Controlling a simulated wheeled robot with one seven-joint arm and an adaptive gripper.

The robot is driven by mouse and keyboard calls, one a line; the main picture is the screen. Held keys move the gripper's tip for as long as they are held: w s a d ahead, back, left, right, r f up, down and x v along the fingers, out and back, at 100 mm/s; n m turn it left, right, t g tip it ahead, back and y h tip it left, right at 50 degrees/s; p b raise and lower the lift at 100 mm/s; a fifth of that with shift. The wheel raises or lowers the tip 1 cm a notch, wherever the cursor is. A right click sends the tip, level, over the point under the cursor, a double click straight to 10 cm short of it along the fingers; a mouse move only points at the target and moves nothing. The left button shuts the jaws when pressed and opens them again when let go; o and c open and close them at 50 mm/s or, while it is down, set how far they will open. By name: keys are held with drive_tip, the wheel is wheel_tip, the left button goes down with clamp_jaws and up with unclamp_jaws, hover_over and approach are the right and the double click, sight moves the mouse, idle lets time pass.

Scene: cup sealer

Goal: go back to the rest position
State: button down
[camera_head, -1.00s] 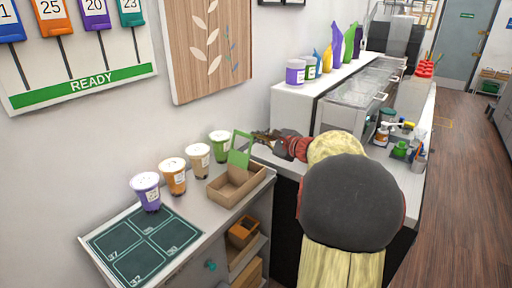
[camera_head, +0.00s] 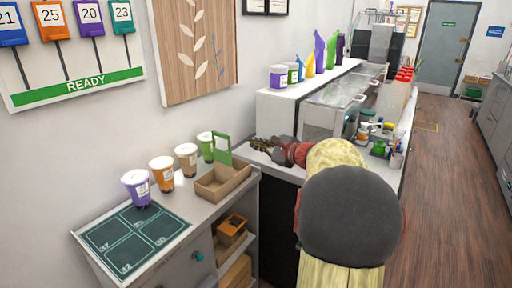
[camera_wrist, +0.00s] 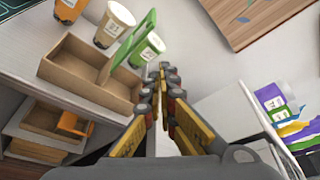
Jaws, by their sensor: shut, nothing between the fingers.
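My gripper (camera_head: 262,144) is shut and empty, held out over the far end of the counter, just right of the cardboard carrier (camera_head: 222,184) with a green handle. In the wrist view my gripper (camera_wrist: 160,88) points up the picture with its fingers together. The carrier (camera_wrist: 92,78) lies to its left there, apart from it. My dark round arm link hides part of the counter on the right in the head view.
A purple cup (camera_head: 138,188), an orange cup (camera_head: 162,173), a brown cup (camera_head: 187,160) and a green cup (camera_head: 206,146) stand along the wall. A dark numbered mat (camera_head: 131,241) lies in front. Bottles and tubs stand on a white shelf (camera_head: 300,97). Open floor (camera_head: 455,170) is at right.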

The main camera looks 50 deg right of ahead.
drive_tip(key=shift+s, duration=0.35)
drive_tip(key=shift+a+f, duration=0.1)
idle(0.3)
